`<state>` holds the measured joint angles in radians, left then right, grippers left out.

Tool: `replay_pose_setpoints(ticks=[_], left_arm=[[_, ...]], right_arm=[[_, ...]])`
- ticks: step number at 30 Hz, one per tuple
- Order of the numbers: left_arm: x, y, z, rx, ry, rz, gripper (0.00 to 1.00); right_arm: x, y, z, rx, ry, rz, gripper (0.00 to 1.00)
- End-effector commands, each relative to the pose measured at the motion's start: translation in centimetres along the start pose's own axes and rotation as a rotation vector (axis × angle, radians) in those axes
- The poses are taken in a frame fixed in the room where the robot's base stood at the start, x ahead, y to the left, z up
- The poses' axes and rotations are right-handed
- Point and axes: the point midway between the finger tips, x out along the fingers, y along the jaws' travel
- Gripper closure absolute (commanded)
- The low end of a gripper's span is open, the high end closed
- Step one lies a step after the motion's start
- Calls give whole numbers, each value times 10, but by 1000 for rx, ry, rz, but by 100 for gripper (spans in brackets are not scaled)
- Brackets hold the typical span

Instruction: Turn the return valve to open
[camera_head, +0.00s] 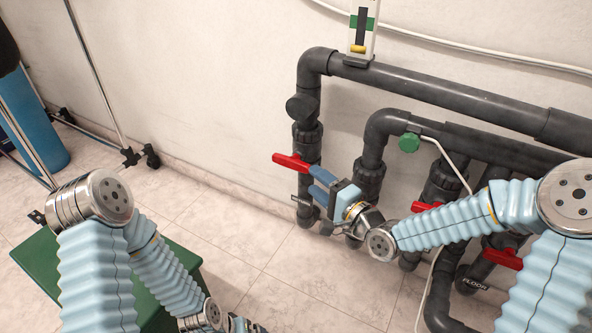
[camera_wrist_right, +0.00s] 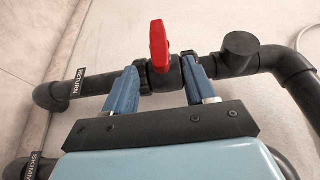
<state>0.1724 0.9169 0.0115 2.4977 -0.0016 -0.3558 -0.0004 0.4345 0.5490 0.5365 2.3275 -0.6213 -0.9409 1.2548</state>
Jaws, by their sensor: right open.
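The return valve (camera_head: 291,162) is on the leftmost dark vertical pipe. Its red handle lies across the pipe and sticks out to the left in the head view. In the right wrist view the red handle (camera_wrist_right: 159,45) stands crosswise to the pipe, which carries a RETURN label (camera_wrist_right: 80,83). My right gripper (camera_head: 316,181) is open at the valve. In the right wrist view its blue fingers (camera_wrist_right: 160,72) are on either side of the valve body, with the handle between and beyond them; contact cannot be told. My left arm is at lower left, its gripper out of view.
Other red-handled valves (camera_head: 503,258) are on the pipes to the right, partly behind my right arm. A green knob (camera_head: 409,142) sits on the middle pipe. A green box (camera_head: 40,265) stands at lower left. The tiled floor between is clear.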

Motion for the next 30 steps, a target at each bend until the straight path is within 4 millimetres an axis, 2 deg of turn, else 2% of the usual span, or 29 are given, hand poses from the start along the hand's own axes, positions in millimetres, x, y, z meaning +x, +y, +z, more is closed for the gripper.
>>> replay_pose_setpoints(ticks=[1,6,12,17,24,30], left_arm=[[4,-2,0,0,0,0,0],[9,-3,0,0,2,0,0],[12,-4,0,-1,3,0,0],[12,-4,0,-1,3,0,0],[12,-4,0,0,3,0,0],[12,-4,0,-1,3,0,0]], right_arm=[[13,2,2,0,-3,-1,45],[51,2,1,0,-2,0,45],[79,2,0,0,0,2,45],[87,2,0,0,0,3,45],[87,1,0,0,1,3,45],[87,1,0,0,1,3,75]])
